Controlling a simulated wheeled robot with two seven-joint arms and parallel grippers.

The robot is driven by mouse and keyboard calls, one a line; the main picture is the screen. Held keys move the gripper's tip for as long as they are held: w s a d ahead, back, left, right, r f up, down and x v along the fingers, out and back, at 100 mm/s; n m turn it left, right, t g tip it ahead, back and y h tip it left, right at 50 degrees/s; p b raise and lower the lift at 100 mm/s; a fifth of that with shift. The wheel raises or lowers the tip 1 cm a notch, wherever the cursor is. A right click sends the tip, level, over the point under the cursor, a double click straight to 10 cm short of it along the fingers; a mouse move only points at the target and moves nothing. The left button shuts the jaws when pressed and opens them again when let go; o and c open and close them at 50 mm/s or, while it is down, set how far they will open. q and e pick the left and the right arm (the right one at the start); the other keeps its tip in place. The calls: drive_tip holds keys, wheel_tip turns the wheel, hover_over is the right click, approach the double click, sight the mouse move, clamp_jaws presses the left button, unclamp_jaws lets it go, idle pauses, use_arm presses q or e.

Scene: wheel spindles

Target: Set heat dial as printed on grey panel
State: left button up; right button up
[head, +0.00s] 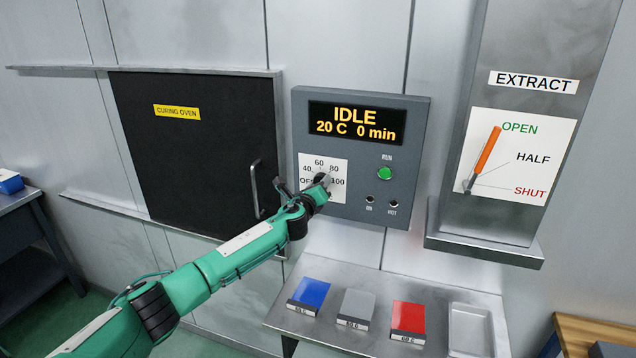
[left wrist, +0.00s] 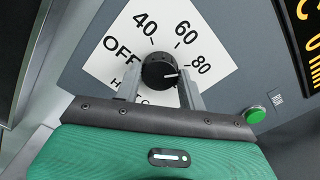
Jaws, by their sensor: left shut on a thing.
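The heat dial is a round black knob (left wrist: 158,70) on a white scale plate (head: 312,166) marked OFF, 40, 60, 80 and 100. My left gripper (head: 318,188) is shut on the knob, with one finger on each side in the left wrist view (left wrist: 160,88). The knob's white mark points right, a little below the 80 in that view. The 100 is hidden there but shows in the head view. A grey panel (head: 357,304) lies between a blue panel (head: 311,292) and a red panel (head: 409,316); its label is too small to read surely. My right gripper is out of view.
The control box display (head: 356,122) reads IDLE, 20 C, 0 min. A green RUN button (head: 385,173) sits right of the dial. The black curing oven door (head: 195,150) is at the left. An orange EXTRACT lever (head: 486,152) points to OPEN at the right.

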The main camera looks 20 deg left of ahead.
use_arm(q)
drive_tip(key=shift+f+m, duration=0.1)
drive_tip(key=shift+m, duration=0.3)
drive_tip(key=o, duration=1)
drive_tip(key=shift+c, duration=0.2)
drive_tip(key=s+b, duration=0.4)
drive_tip(key=s, duration=0.9)
drive_tip(key=shift+s+a, duration=0.2)
drive_tip(key=shift+s, duration=0.2)
